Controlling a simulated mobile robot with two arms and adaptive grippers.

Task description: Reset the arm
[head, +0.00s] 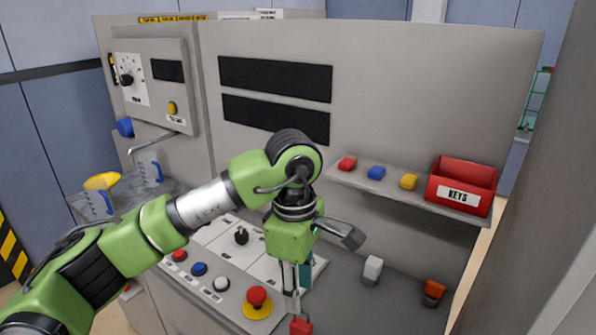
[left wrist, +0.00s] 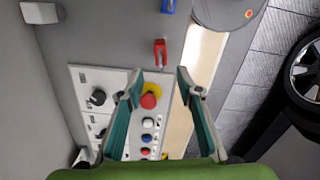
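My left arm reaches in from the left in the head view. Its green left gripper (head: 297,280) points down over the front of the machine's control panel (head: 222,243). In the left wrist view the two fingers of this gripper (left wrist: 157,78) stand wide apart with nothing between them. Beyond them lie the red emergency knob (left wrist: 149,101) on its yellow ring and a red block (left wrist: 160,52). The red block also shows below the gripper in the head view (head: 301,326). My right gripper is in neither view.
A shelf holds red, blue and yellow blocks (head: 408,181) and a red KEYS bin (head: 461,187). Clear jugs (head: 94,205) and a yellow funnel (head: 102,181) stand left.

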